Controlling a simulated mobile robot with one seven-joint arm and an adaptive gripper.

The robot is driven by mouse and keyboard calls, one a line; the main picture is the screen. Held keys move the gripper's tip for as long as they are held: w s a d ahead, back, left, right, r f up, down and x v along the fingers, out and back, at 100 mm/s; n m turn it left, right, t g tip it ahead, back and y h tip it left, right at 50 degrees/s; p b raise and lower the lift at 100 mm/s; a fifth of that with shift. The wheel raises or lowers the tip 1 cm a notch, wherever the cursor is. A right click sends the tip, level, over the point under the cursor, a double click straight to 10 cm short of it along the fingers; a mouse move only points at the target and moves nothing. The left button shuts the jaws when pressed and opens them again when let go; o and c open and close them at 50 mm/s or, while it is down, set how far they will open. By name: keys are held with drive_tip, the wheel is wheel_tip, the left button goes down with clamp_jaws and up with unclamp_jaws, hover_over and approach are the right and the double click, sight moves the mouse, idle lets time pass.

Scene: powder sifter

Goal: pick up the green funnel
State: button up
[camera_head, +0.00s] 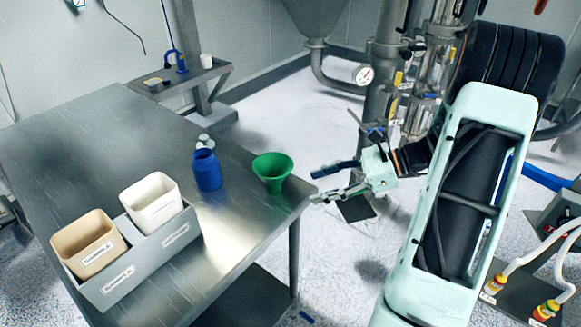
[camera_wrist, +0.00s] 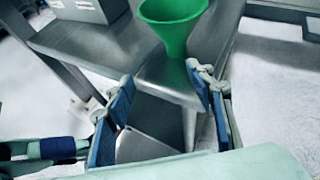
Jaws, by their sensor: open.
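The green funnel (camera_head: 272,171) stands wide end up near the right corner of the steel table (camera_head: 110,130). It also shows at the top of the wrist view (camera_wrist: 174,22), beyond the fingertips. My gripper (camera_head: 318,184) is just off the table's right edge, to the right of the funnel and apart from it. In the wrist view my gripper (camera_wrist: 158,82) has its two blue-padded fingers spread wide, with nothing between them. The funnel lies ahead of the gap, closer to the right finger.
A blue bottle (camera_head: 207,170) stands just left of the funnel. A grey holder (camera_head: 112,290) with a tan bin (camera_head: 88,243) and a white bin (camera_head: 151,203) sits at the table's front. Steel pipes and a gauge (camera_head: 364,75) rise behind my arm. Bare tabletop lies in front of the funnel.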

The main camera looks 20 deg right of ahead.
sight(282, 182)
drive_tip(key=shift+m+t+y, duration=0.4)
drive_tip(key=shift+m, duration=0.4)
drive_tip(key=w+a, duration=0.1)
drive_tip(key=w+a+f, duration=0.1)
drive_tip(key=w+a, duration=0.2)
drive_tip(key=shift+a+f, duration=0.1)
drive_tip(key=shift+f, duration=0.2)
drive_tip(key=x, duration=0.5)
drive_tip(key=shift+w+f, duration=0.25)
drive_tip(key=shift+w, duration=0.15)
drive_tip(key=c, duration=1.2)
drive_tip(key=shift+r, duration=0.1)
